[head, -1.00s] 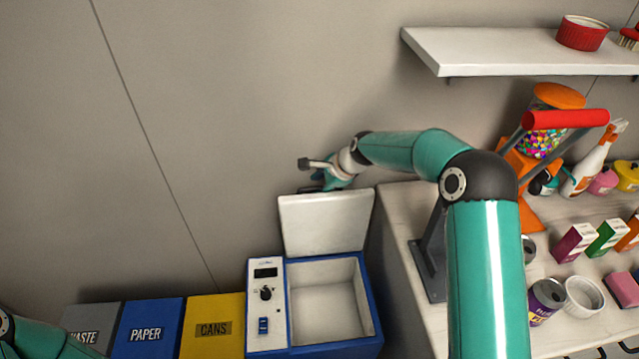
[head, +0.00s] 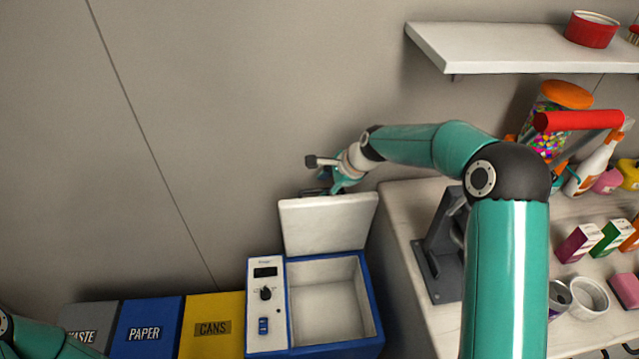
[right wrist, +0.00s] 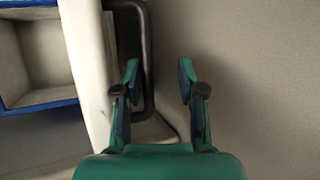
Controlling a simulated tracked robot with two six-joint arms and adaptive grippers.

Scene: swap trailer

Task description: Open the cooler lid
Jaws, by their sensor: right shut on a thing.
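The cooler (head: 370,300) is a blue box with a white front panel and a pale, empty inside. Its white lid (head: 325,222) stands raised at the back, near the wall. My right gripper (head: 325,178) is at the lid's top edge, partly hidden behind my wrist in the head view. In the right wrist view my right gripper (right wrist: 157,95) has a finger on either side of the black lid handle (right wrist: 148,60) and is shut on it. The cooler's open inside shows at the left of that view. My left gripper is out of view; only part of my left arm shows.
Grey, blue and yellow bins (head: 213,310) stand left of the cooler. A counter (head: 405,235) at the right holds a grey press with a red handle (head: 578,121), boxes and bottles. A shelf (head: 490,45) hangs above. The wall is close behind the lid.

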